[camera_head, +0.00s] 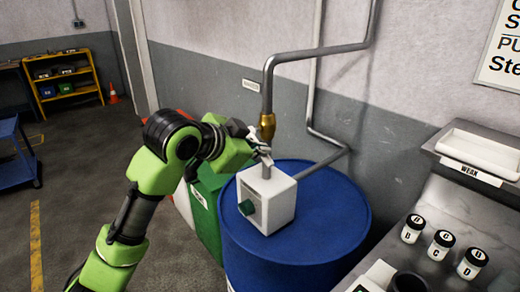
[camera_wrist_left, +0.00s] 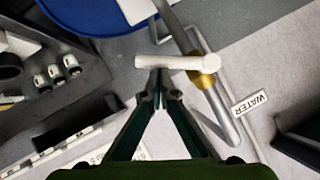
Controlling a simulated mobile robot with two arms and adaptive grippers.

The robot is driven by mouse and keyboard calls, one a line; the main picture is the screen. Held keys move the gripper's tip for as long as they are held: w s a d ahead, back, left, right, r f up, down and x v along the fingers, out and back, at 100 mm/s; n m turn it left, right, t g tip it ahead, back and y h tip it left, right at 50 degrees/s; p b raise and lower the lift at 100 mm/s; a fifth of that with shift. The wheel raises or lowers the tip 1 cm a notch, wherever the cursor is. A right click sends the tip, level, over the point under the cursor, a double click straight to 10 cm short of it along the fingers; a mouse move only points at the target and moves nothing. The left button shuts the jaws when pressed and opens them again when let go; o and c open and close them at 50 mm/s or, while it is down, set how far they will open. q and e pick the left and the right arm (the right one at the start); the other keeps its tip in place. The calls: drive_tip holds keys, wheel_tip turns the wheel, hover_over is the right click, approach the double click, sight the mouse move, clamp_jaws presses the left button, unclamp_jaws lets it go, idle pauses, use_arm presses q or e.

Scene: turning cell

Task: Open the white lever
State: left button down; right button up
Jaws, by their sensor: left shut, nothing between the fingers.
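The white lever (camera_wrist_left: 175,62) is a short pale bar in the left wrist view, joined to a brass valve (camera_wrist_left: 208,66) on a grey pipe. It lies across the pipe's line. The brass valve (camera_head: 267,127) also shows in the head view, above a white box; the lever there is small and partly hidden by my gripper. My left gripper (camera_wrist_left: 160,78) is shut and empty, its fingertips together right at the lever's edge; I cannot tell whether they touch it. In the head view my left gripper (camera_head: 262,153) is beside the pipe just below the valve. My right gripper is not in view.
A white box with a green knob (camera_head: 268,200) stands on a blue drum (camera_head: 300,248) under the valve. A green container (camera_head: 207,210) is left of the drum. A bench at right holds labelled jars (camera_head: 441,245) and a white tray (camera_head: 478,152). Bent pipes run up the wall.

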use_arm(q)
drive_tip(key=shift+f, duration=0.3)
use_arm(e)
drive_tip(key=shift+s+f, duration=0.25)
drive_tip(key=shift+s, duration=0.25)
